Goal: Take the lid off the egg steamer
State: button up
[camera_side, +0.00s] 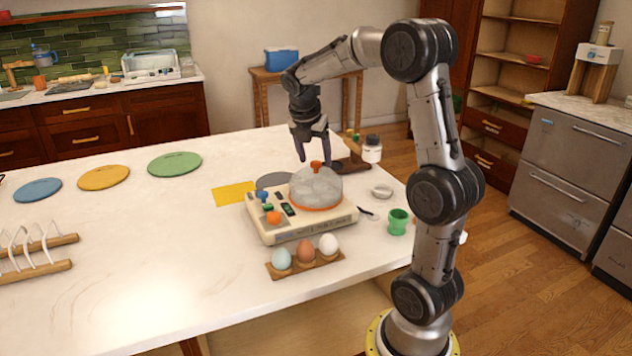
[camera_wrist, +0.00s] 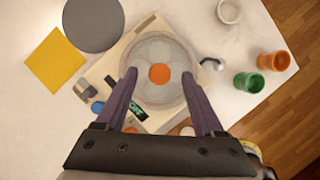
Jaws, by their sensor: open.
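The egg steamer (camera_side: 300,222) is a cream, box-shaped appliance with coloured knobs on the white counter. Its clear domed lid (camera_side: 316,188) with an orange knob (camera_side: 316,166) sits on it inside an orange rim. In the wrist view the lid (camera_wrist: 148,52) and its orange knob (camera_wrist: 159,74) lie between my fingers. My gripper (camera_side: 314,158) is open and empty, pointing down at the knob. In the wrist view, my gripper's fingers (camera_wrist: 160,82) stand on either side of the knob, apart from it. I cannot tell the exact height gap.
A wooden holder with several eggs (camera_side: 305,262) stands in front of the steamer. A green cup (camera_side: 398,222), a small pale dish (camera_side: 382,191) and an orange cup (camera_wrist: 279,61) are to the right. A yellow sheet (camera_side: 233,193) and grey disc (camera_wrist: 92,24) lie flat.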

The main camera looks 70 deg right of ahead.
jog(key=shift+d+f, duration=0.25)
jog(key=shift+f, duration=0.35)
grip_shut()
dwell(1.0)
